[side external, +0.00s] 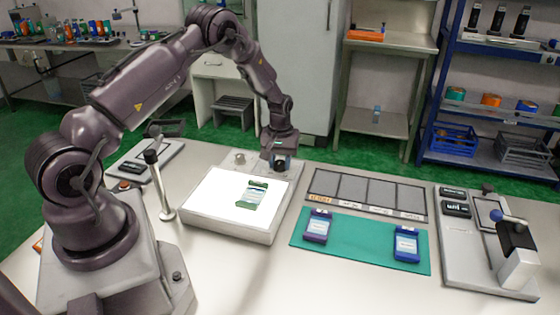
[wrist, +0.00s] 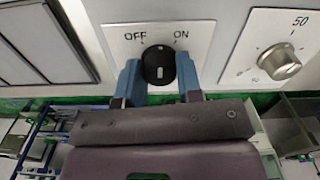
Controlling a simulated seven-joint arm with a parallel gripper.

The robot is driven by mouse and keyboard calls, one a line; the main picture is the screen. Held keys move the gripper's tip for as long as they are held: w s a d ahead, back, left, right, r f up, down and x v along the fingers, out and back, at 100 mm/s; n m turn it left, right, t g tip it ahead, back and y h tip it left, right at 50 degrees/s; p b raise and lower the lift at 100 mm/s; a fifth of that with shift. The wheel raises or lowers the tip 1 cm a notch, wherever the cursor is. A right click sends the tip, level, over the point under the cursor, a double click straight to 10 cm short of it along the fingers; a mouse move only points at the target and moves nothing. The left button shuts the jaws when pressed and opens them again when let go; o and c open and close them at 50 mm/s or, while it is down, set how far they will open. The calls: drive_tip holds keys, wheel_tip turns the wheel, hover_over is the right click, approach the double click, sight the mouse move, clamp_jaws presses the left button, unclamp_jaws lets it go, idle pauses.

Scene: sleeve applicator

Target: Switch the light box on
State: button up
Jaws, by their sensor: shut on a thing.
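The light box (side external: 218,225) stands on the bench in the side view, its top panel bright white. In the wrist view its switch is a black knob (wrist: 158,63) on a pale plate (wrist: 118,43) marked OFF at left and ON at right. My gripper (side external: 281,165) is at the box's back right corner, pointing down. In the wrist view its blue fingers stand on both sides of the knob and are shut on it. A white mark shows on the knob's face; I cannot tell for sure which label it points to.
A silver dial (wrist: 279,62) marked 50 is right of the switch. A green-and-white sleeve (side external: 251,194) lies on the lit panel. A green mat (side external: 360,240) with two blue items, a grey sectioned tray (side external: 368,192) and a lever fixture (side external: 478,262) stand to the right.

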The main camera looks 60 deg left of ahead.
sight(280, 162)
drive_tip(key=m, duration=0.5)
drive_tip(key=shift+m, duration=0.4)
idle(0.4)
drive_tip(key=o, duration=0.9)
wheel_tip(280, 162, up, 13)
